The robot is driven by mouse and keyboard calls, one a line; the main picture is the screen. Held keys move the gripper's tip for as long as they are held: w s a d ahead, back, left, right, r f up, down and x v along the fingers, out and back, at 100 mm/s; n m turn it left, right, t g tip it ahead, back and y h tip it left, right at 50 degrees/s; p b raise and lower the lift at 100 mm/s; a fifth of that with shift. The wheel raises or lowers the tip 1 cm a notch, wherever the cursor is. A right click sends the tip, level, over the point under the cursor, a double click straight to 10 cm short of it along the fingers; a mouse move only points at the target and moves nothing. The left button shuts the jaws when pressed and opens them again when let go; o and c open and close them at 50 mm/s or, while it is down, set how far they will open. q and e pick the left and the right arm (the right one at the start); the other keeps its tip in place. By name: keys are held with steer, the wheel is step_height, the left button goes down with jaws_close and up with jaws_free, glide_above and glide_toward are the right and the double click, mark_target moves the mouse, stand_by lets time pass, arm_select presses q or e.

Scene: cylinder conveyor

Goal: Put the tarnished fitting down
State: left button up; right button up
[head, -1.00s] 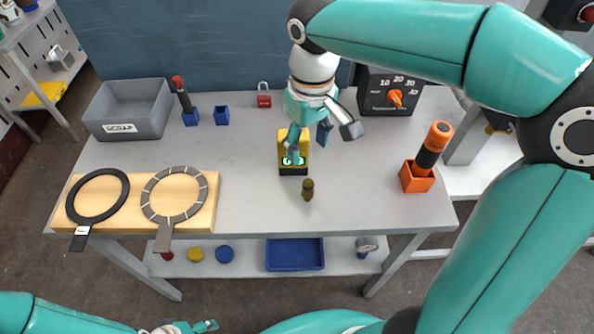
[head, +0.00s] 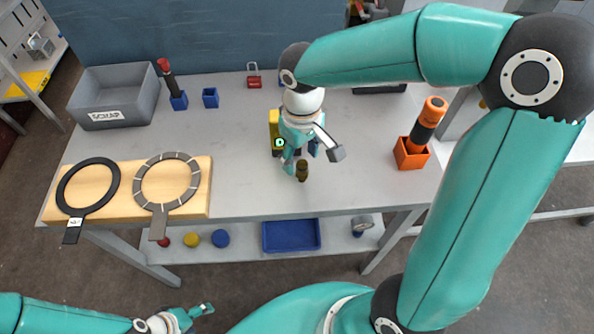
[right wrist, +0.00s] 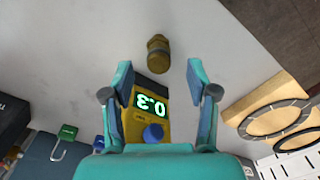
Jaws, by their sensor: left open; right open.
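The tarnished fitting (head: 302,171) is a small dark brass piece standing on the grey table (head: 235,188) near its front edge. In the right wrist view the fitting (right wrist: 158,53) shows just beyond the fingertips, with nothing between the fingers touching it. My right gripper (head: 299,156) is open above the table, just behind the fitting in the head view; its open fingers also show in the right wrist view (right wrist: 160,77). My left gripper (head: 204,309) is open and empty at the bottom, in front of the table.
A yellow meter (right wrist: 152,112) with green digits stands under my right gripper. An orange holder (head: 411,155) stands at right. A wooden board (head: 206,187) with two ring gauges and a grey scrap bin (head: 118,100) are at left. The table between is clear.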

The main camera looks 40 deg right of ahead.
mark_target(302, 163)
step_height(302, 163, down, 4)
steer(key=shift+s+d+f, duration=0.1)
steer(key=shift+s+f, duration=0.05)
steer(key=shift+f, duration=0.1)
jaws_close()
steer(key=shift+r, duration=0.1)
